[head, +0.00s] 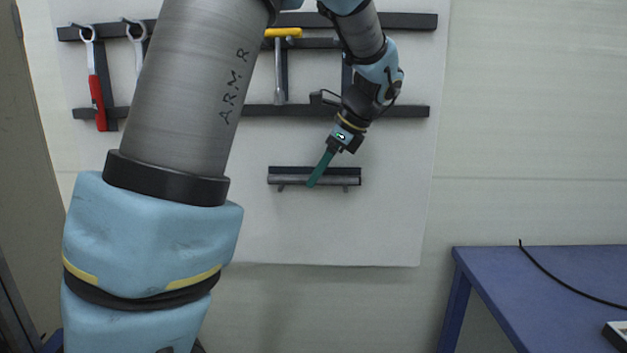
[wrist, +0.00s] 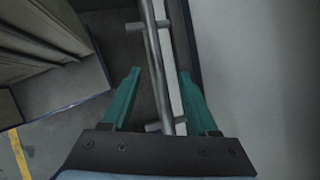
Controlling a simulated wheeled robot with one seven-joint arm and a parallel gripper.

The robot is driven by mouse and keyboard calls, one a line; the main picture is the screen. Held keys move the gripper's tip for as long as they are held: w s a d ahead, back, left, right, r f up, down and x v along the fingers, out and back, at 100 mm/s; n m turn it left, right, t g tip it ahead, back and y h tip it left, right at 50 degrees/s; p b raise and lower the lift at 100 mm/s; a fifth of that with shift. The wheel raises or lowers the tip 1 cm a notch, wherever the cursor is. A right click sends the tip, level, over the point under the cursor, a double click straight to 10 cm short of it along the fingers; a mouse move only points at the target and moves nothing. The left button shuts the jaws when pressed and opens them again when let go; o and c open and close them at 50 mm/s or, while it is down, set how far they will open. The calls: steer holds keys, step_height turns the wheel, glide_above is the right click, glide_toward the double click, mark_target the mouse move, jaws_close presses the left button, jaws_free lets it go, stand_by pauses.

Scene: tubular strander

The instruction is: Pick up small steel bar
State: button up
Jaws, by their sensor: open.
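The small steel bar (head: 290,181) is a thin grey rod lying level along a dark holder (head: 340,171) low on the white wall board. My gripper (head: 313,183) is open and reaches down to the middle of it, with green fingers. In the wrist view the bar (wrist: 157,60) runs lengthwise between the two fingers of my gripper (wrist: 159,72), one on each side. A gap shows beside the left finger; contact on the right side cannot be told. Short pegs stick out under the bar.
A blue table (head: 530,275) with a black cable stands at lower right. The board beside the holder is clear.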

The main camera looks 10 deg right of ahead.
jaws_close()
stand_by(1.3)
